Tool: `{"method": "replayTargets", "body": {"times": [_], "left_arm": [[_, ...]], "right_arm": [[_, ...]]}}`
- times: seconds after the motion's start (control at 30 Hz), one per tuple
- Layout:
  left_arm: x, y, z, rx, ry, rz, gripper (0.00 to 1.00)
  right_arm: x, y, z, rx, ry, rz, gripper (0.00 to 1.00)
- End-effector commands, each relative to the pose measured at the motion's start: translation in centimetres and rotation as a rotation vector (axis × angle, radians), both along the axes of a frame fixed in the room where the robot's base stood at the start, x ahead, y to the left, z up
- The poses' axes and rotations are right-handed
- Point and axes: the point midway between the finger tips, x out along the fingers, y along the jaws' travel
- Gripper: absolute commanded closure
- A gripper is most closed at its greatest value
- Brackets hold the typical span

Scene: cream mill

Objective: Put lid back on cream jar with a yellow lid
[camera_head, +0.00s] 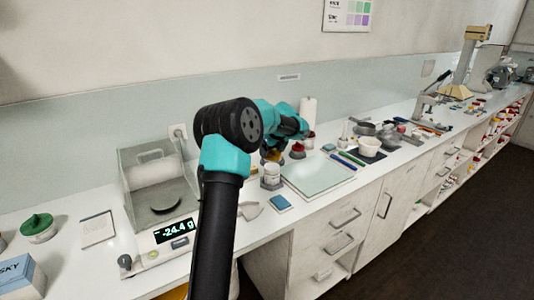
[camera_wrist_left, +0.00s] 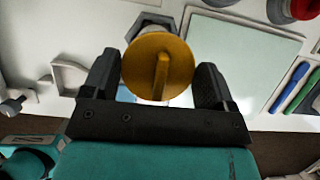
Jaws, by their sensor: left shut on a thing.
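In the left wrist view, a round yellow lid (camera_wrist_left: 140,72) with a raised bar across its top sits between the two fingers of my left gripper (camera_wrist_left: 158,80). The fingers are shut on its sides. In the head view, my left gripper (camera_head: 272,150) is largely hidden behind my own arm, with a bit of yellow showing there. A white jar (camera_head: 271,178) stands on the bench just below it. In the left wrist view the lid hides most of what is beneath it, so I cannot tell whether lid and jar touch. My right gripper is in neither view.
A pale green mat (camera_head: 318,174) lies right of the jar, with green and blue pens (camera_head: 349,159) beside it. A red-topped jar (camera_head: 298,151) stands behind.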

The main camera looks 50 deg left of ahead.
Motion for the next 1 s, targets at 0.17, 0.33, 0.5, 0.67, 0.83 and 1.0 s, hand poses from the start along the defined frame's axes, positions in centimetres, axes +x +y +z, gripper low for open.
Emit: {"method": "replayTargets", "body": {"times": [0.17, 0.33, 0.5, 0.67, 0.83, 1.0], "left_arm": [[0.0, 0.0, 0.0, 0.0, 0.0, 0.0, 0.42], [0.0, 0.0, -0.4, 0.0, 0.0, 0.0, 0.42], [-0.1, 0.0, -1.3, 0.0, 0.001, -0.001, 0.42], [-0.1, 0.0, -2.4, 0.0, 0.0, -0.001, 0.42], [-0.1, 0.0, -3.7, 0.0, 0.0, 0.0, 0.42], [-0.1, 0.0, -4.4, 0.0, 0.0, -0.001, 0.42]], "right_arm": [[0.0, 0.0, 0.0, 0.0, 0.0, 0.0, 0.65], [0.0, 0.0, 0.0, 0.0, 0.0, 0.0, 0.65], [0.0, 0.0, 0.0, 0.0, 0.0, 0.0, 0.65], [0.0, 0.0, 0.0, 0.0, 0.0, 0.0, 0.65], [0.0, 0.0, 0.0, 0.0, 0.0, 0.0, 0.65], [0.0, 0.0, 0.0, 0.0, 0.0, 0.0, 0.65]]}}
